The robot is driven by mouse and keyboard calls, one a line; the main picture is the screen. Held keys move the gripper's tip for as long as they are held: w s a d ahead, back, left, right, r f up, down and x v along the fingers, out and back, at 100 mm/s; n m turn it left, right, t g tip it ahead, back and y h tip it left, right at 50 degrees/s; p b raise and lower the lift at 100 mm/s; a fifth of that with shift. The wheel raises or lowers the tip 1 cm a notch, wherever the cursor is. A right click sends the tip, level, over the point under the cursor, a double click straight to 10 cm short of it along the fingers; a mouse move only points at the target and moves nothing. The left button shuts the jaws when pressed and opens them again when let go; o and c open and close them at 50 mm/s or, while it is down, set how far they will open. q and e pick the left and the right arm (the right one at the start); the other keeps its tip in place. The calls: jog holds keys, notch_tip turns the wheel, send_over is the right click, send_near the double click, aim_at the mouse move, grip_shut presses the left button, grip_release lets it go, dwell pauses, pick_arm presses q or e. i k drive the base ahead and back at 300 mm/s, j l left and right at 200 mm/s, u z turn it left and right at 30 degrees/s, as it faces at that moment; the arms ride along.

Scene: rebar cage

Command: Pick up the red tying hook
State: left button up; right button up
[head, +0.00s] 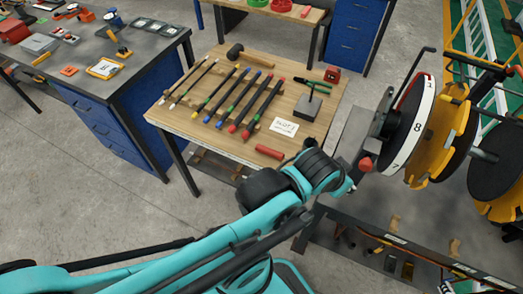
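A red handle (269,152), which looks like that of the red tying hook, lies near the front edge of the wooden-topped table (222,137). Its right end runs toward the dark end parts of my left arm, so I cannot see the hook's tip clearly. My teal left arm comes in from the lower left, and its black end parts (318,168) are just right of the handle, over the table's front right corner. The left gripper's fingers cannot be made out, nor whether they touch the hook. My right gripper does not show.
Several rods with coloured ends (237,97) lie across the table, with a white card (284,127), green-handled pliers (312,87), a red tape measure (332,74) and a hammer (236,52). A large numbered reel (410,125) stands close on the right.

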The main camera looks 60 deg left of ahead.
aim_at(279, 155)
jog(key=u, duration=1.75)
